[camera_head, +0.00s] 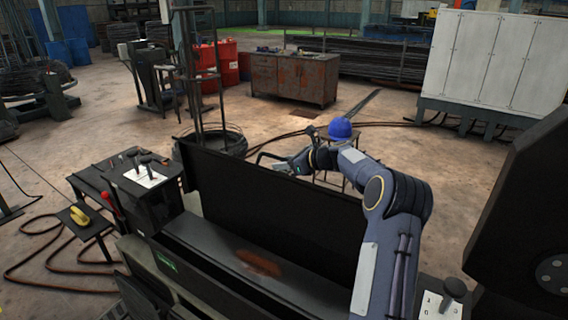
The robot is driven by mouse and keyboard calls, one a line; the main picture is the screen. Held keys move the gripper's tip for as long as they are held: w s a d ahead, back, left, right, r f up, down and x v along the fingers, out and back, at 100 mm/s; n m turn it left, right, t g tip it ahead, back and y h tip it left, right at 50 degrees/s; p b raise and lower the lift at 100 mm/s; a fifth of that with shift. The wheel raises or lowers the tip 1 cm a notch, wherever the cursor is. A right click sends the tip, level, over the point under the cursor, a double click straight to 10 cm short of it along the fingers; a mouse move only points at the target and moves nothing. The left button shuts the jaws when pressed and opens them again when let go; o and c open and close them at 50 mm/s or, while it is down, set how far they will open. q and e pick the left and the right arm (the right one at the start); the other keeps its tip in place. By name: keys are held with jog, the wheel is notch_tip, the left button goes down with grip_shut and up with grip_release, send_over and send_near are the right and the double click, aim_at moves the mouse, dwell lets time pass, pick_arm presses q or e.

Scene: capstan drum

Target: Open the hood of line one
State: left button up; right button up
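A long black panel (275,205), which looks like the hood, stands upright along the back of the dark machine (215,250) in front of me. Its far side is hidden from me. My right arm comes in from the lower right and bends over the panel's right end. My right gripper (278,163) is at or just beyond the panel's top edge, near its middle. I cannot tell whether it touches the panel or whether its fingers are open. My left gripper is out of view.
A control box with levers (145,180) stands at the machine's left end. A lever box (440,300) is at lower right, beside a large dark plate (530,220). A blue helmet-like object (340,129) is beyond my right arm. Cables cross the floor at left.

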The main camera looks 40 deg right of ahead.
jog(key=b+v, duration=0.2)
jog(key=v, duration=0.5)
jog(key=shift+s+d+r, duration=0.15)
jog(key=shift+s, duration=0.2)
